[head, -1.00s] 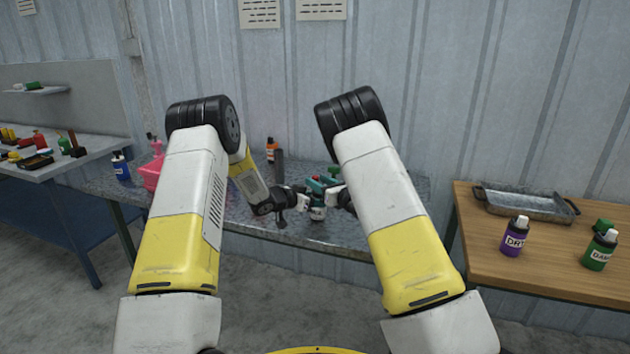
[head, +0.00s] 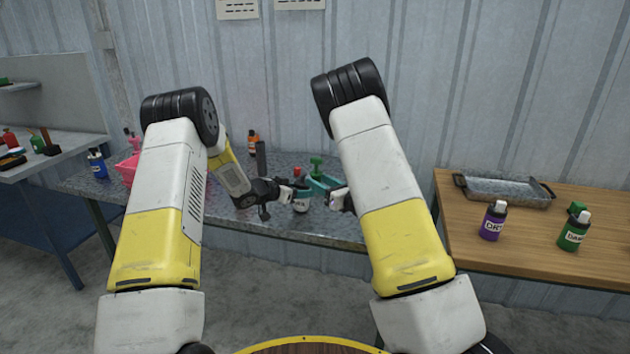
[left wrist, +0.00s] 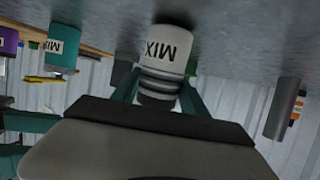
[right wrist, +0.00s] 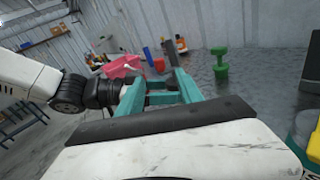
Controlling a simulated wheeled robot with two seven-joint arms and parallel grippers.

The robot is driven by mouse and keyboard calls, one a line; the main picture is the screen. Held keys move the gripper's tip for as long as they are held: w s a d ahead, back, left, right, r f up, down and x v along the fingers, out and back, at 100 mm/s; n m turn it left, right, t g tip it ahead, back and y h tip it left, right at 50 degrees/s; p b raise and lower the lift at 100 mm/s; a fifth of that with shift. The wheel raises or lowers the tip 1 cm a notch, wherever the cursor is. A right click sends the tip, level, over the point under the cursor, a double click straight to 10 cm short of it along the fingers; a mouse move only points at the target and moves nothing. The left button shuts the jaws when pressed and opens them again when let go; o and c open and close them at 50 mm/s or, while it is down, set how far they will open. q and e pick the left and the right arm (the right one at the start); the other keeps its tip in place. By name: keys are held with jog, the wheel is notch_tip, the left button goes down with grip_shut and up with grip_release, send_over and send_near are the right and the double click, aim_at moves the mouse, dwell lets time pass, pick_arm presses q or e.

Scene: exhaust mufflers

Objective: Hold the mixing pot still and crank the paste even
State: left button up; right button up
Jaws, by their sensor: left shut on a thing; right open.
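The mixing pot (head: 301,204) stands on the speckled grey bench. In the left wrist view it is a white pot (left wrist: 167,50) with a dark rim and an upside-down MIX label. My left gripper (head: 296,194) is shut around it; its teal fingers flank the pot. A small red part (head: 297,171) shows just above the pot; I cannot tell whether it belongs to the crank. My right gripper (head: 320,182) is open to the right of the pot, with teal fingers apart and empty in the right wrist view (right wrist: 160,88). The paste is not visible.
A green object (head: 316,166) stands behind the grippers. An orange bottle (head: 253,143), a pink bin (head: 128,170) and a blue bottle (head: 97,164) are on the bench. A wooden table (head: 500,243) at right holds a metal tray (head: 505,191), purple bottle (head: 493,222) and green bottle (head: 574,232).

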aim_at(298, 169)
jog(key=w+r+m+t+h, duration=0.35)
jog(key=m+h, duration=0.35)
jog(key=m, duration=1.5)
jog(key=s+a+m+g+h, duration=0.35)
jog(key=a+m, duration=0.35)
jog(key=m, duration=1.3)
jog(key=shift+g+y, duration=0.25)
jog(key=shift+g, duration=0.05)
jog(key=x, duration=1)
jog(key=shift+w+d, duration=0.1)
